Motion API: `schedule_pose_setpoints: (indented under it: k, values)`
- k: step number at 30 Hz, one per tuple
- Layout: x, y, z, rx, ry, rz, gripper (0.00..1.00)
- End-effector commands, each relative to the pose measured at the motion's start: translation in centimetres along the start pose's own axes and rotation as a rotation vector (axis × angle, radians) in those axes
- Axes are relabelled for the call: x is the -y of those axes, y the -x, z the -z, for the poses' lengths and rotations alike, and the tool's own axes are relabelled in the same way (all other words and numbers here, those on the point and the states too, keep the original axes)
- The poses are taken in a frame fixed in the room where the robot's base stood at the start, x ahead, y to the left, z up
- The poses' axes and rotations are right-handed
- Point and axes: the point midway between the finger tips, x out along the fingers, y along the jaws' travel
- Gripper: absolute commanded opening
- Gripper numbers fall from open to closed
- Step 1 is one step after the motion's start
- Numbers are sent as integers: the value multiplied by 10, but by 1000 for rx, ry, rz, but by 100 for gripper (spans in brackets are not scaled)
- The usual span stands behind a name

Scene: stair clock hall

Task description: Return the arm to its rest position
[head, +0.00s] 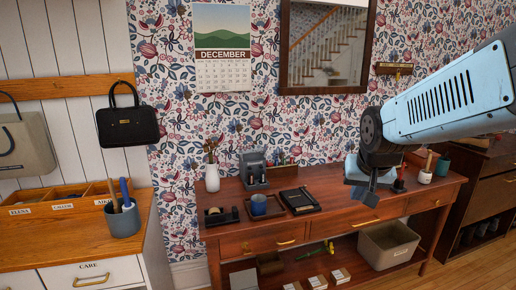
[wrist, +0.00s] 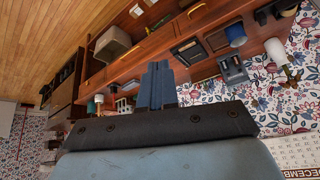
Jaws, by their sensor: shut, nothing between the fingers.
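My light-blue arm reaches in from the right in the head view. My gripper (head: 362,190) hangs at its end in front of the right part of the wooden desk (head: 340,226), fingers pointing down. In the wrist view my gripper (wrist: 156,72) shows as two dark blue fingers pressed together, with nothing between them. The desk also shows in the wrist view (wrist: 150,62), turned over. Whether the fingertips touch the desk is unclear, but I see no contact.
On the desk are a white vase (head: 212,178), a blue mug (head: 259,204), a black notebook (head: 299,200) and a white cup (head: 425,177). A grey bin (head: 389,245) sits below. A left cabinet (head: 75,235) holds a pencil cup (head: 122,219). A black handbag (head: 127,125) hangs above.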

Motion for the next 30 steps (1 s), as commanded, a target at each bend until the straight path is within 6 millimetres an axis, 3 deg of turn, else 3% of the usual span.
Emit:
schedule_pose_setpoints:
  k: [6, 12, 18, 30]
  values:
    - [-9, 54, -32, 6, 90, 16, 0]
    - [-17, 85, -58, 20, 155, 39, 0]
    - [-20, 96, -70, 28, 182, 50, 0]
    - [-20, 97, -71, 29, 183, 50, 0]
